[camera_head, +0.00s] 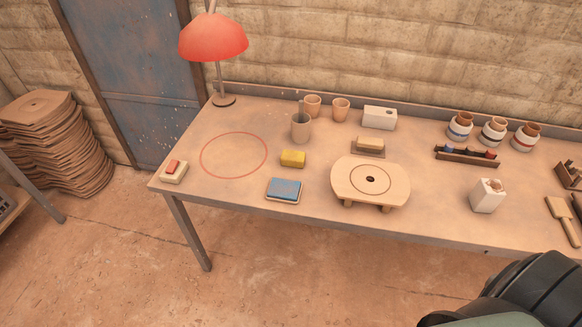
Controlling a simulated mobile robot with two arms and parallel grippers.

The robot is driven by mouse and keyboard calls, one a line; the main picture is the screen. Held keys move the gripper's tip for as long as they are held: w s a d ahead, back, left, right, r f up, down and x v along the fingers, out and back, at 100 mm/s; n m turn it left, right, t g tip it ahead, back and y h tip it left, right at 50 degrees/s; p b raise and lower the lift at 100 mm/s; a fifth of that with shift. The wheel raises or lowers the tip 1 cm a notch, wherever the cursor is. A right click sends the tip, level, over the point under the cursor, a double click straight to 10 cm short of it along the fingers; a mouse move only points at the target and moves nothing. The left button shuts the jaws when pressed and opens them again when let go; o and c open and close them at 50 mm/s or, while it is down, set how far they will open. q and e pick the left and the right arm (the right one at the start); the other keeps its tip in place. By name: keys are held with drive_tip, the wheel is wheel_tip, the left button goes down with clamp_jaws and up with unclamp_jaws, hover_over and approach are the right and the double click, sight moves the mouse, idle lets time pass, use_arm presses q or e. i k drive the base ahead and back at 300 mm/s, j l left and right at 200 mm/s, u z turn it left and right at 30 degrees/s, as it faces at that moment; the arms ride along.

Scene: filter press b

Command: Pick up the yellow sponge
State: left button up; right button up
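The yellow sponge (292,158) is a small block lying on the wooden table (230,193), left of the table's middle. It lies just behind a blue-topped block (284,189) and to the right of a red circle (234,155) drawn on the tabletop. Nothing touches or covers the sponge that I can see. Neither of my grippers is in view. A dark rounded part at the bottom right seems to be mine.
A round-topped stand (370,181) is right of the sponge. A grey cup (300,127) stands behind it, with two tan cups further back. A red lamp (213,40) stands at the back left. Jars (460,126) and tools fill the right side. The floor in front is clear.

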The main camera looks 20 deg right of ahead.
sight(290, 158)
drive_tip(key=i+j+z, duration=0.1)
drive_tip(key=i+z, duration=0.2)
drive_tip(key=i, duration=0.25)
drive_tip(key=i+j+z, duration=0.3)
drive_tip(key=i, duration=0.25)
drive_tip(key=l, duration=0.1)
